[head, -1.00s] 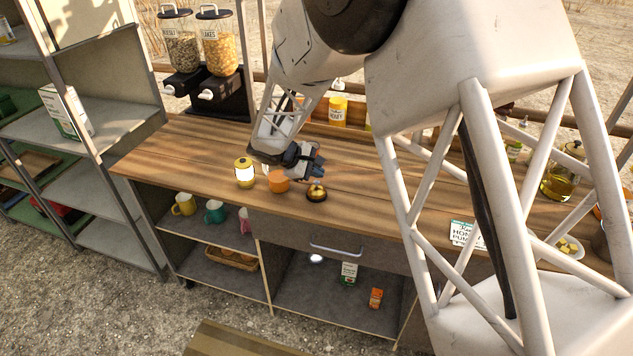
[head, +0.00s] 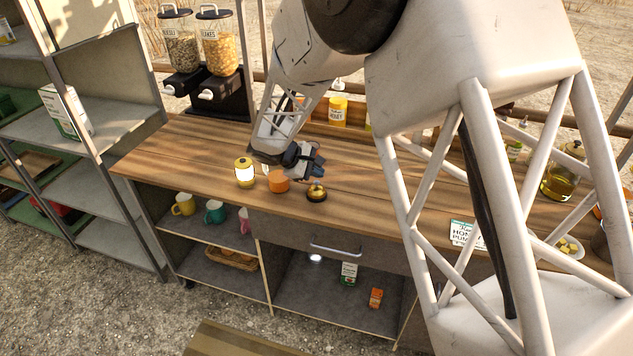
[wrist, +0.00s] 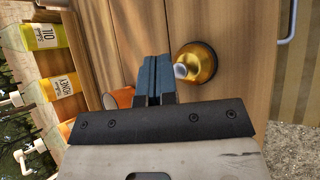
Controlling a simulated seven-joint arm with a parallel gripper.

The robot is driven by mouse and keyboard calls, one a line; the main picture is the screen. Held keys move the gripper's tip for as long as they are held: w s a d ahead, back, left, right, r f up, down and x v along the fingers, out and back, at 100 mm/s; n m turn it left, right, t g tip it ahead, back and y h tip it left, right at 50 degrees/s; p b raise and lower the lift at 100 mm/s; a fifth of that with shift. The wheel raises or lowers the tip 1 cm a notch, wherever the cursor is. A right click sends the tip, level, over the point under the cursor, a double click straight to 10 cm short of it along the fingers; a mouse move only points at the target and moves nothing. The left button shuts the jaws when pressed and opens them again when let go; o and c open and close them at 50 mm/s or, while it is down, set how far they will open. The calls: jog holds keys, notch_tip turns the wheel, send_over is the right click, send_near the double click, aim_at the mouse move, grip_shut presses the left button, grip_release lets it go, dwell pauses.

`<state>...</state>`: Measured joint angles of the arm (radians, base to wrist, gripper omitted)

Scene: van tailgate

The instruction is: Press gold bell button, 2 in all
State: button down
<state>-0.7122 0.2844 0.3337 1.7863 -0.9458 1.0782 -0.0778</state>
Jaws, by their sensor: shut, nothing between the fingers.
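The gold bell (head: 316,195) stands upright on the wooden counter near its front edge, on a dark base. In the wrist view the gold bell (wrist: 201,60) lies just right of my fingers, with its pale button (wrist: 181,71) facing the camera. My gripper (head: 319,171) is shut and empty, with its blue-grey fingertips close above the bell. The wrist view shows the gripper's fingers (wrist: 154,78) pressed together beside the button. I cannot tell whether they touch it.
A honey jar (head: 338,111) stands at the back. A drawer handle (head: 335,249) is below the counter edge. The counter's left part is clear.

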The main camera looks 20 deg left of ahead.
aim_at(316, 183)
jog(key=shift+f, duration=0.95)
dwell(1.9)
jog(key=shift+r, duration=0.95)
jog(key=shift+r, duration=0.15)
jog(key=shift+r, duration=2.35)
dwell(1.0)
jog(key=shift+r, duration=1.9)
